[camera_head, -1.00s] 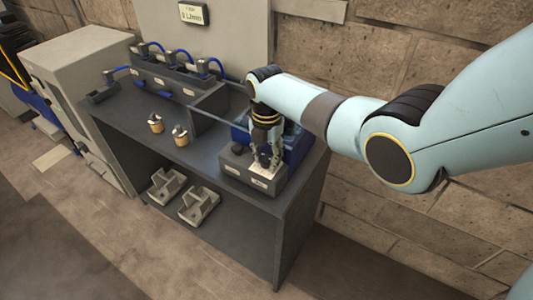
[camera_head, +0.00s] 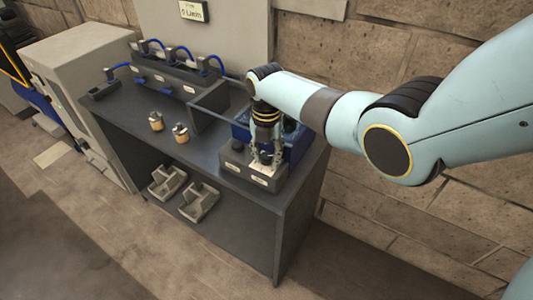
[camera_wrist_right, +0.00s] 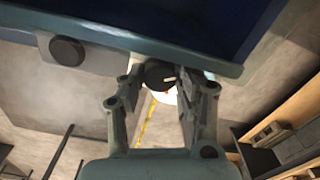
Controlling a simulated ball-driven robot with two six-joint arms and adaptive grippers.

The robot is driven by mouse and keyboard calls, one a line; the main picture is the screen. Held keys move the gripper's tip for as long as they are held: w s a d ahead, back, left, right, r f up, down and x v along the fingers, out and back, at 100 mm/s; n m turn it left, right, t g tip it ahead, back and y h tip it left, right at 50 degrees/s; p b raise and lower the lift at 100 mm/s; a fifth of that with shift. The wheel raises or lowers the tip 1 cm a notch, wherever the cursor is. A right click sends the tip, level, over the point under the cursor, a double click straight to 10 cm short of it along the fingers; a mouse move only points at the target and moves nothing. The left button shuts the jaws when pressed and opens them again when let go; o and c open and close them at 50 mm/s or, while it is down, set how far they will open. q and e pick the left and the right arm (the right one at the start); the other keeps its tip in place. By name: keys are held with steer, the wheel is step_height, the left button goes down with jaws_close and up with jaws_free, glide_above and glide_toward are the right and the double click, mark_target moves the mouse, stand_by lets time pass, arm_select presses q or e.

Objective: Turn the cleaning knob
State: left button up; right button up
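My right gripper (camera_head: 265,160) points down at the grey box with white labels (camera_head: 236,170) at the near right of the bench. In the right wrist view, the gripper (camera_wrist_right: 170,82) has its fingers apart on either side of a dark round knob (camera_wrist_right: 158,74) with a white mark. I cannot tell whether the fingers touch it. A second dark round knob (camera_wrist_right: 67,50) sits to the left. Which knob is for cleaning cannot be read. My left gripper is not in view.
A blue tray (camera_head: 297,147) stands behind the labelled box. Two small brass-coloured fittings (camera_head: 156,121) stand mid-bench. A rack with blue hoses (camera_head: 165,75) is at the back, below a small display (camera_head: 193,12). Two grey holders (camera_head: 199,202) lie on the lower shelf.

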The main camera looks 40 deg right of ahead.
mark_target(267, 155)
steer(key=shift+o, duration=1)
step_height(267, 155, up, 12)
